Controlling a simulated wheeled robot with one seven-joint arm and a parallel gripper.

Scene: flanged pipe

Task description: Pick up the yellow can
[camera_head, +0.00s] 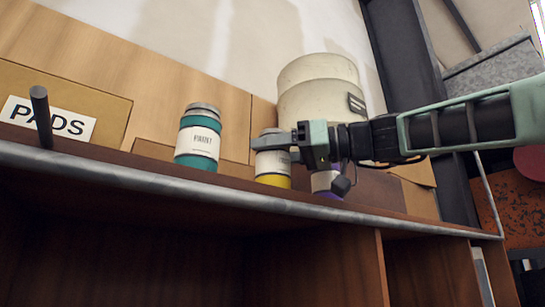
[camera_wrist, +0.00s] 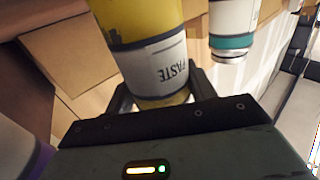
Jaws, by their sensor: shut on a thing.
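The yellow can (camera_head: 272,164) stands on the shelf, with a white label and a yellow band at its base in the head view. In the wrist view the yellow can (camera_wrist: 140,32) fills the upper middle, its white label reading "PASTE". My gripper (camera_head: 285,141) reaches in from the right and is shut on the can near its upper part. In the wrist view my gripper (camera_wrist: 158,97) has a finger on each side of the can. The head view does not clearly show whether the can's base touches the shelf.
A teal can (camera_head: 198,138) stands left of the yellow can. A purple-banded can (camera_head: 326,183) is partly hidden under my arm on the right. A large cream container (camera_head: 318,88) stands behind. A dark peg (camera_head: 41,115) and a "PADS" box (camera_head: 100,95) are at left.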

